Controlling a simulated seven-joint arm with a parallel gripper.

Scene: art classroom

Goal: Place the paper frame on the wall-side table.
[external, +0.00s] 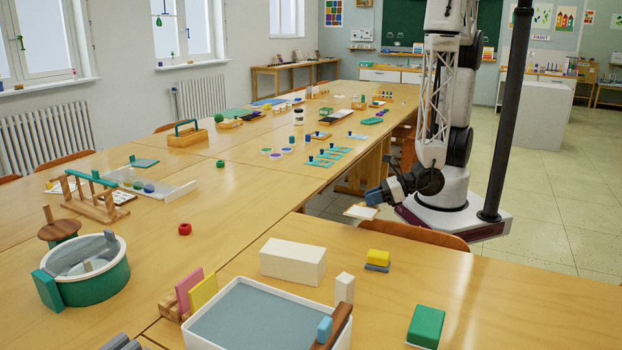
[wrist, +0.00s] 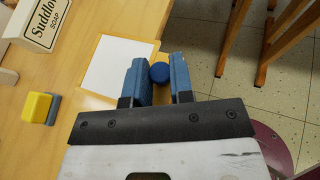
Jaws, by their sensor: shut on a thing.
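The paper frame is a white sheet (wrist: 113,66) with a thin yellow-orange border. A round blue knob (wrist: 159,71) shows at its right side, between my fingers. My gripper (wrist: 160,78) has blue fingers closed around this knob. In the external view my gripper (external: 374,197) is low beside the table edge, with the frame (external: 360,212) flat just below it. I cannot tell whether the frame touches the tabletop. A wooden table (external: 291,66) stands along the far window wall; it seems to be the wall-side table.
The near table (external: 500,300) holds a white box (external: 293,262), a yellow block (external: 378,256), a green block (external: 426,326) and a tray (external: 207,335). A chair back (external: 412,235) is close below my gripper. The long middle table (external: 250,190) carries many small items. Open floor (external: 560,190) lies right.

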